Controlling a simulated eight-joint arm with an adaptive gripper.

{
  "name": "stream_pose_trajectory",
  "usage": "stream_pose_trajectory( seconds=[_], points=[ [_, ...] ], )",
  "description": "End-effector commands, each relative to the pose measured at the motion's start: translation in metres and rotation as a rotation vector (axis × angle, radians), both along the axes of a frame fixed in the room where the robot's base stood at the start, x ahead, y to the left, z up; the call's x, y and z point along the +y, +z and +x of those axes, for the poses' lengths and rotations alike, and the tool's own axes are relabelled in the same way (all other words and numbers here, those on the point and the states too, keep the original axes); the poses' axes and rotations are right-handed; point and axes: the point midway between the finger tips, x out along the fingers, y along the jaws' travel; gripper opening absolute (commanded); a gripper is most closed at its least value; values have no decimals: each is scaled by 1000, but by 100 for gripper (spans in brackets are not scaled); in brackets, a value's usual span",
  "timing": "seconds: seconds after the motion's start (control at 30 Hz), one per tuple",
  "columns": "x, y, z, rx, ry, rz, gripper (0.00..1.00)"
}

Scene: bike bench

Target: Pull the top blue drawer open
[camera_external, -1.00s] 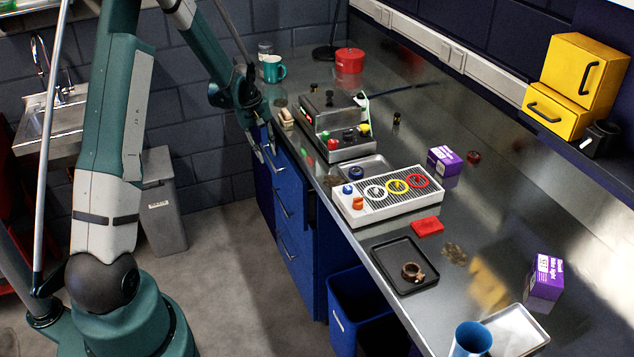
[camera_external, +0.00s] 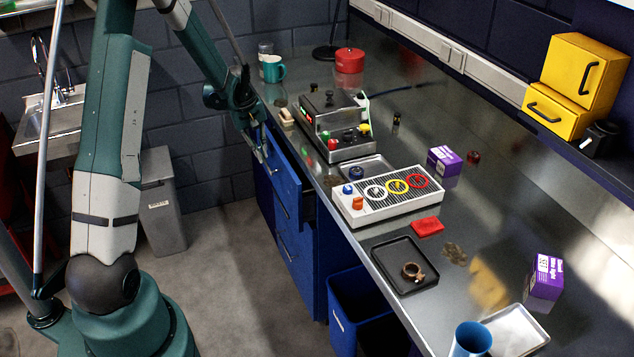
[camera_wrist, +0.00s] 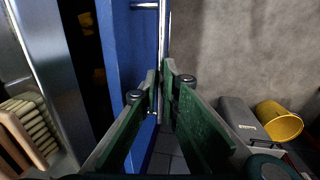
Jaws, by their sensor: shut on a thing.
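The top blue drawer (camera_external: 286,177) stands partly out from the blue cabinet (camera_external: 298,252) under the bench, in the external view. In the wrist view, its blue front (camera_wrist: 131,60) runs up the picture, with a dark gap to its left. A metal bar handle (camera_wrist: 164,30) stands off the front. My gripper (camera_wrist: 162,84) is shut on this handle, with one green finger on each side. In the external view, my gripper (camera_external: 262,152) is at the drawer's front, small and partly hard to make out.
The metal bench top (camera_external: 330,90) above the drawer carries a control box (camera_external: 338,125) and a white tray with coloured rings (camera_external: 385,196). Lower blue drawers sit below. The floor (camera_external: 225,260) in front of the cabinet is clear. A grey bin (camera_external: 163,215) stands by the wall.

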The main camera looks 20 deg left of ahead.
Motion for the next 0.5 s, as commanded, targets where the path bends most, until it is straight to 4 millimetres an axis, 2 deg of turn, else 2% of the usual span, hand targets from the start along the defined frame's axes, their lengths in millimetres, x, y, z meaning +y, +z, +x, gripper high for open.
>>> stream_pose_trajectory(
  seconds=[0.27,0.5],
  points=[
    [40,-1,-39,1,4,1,0],
    [85,-1,-84,2,6,0,0]
  ],
)
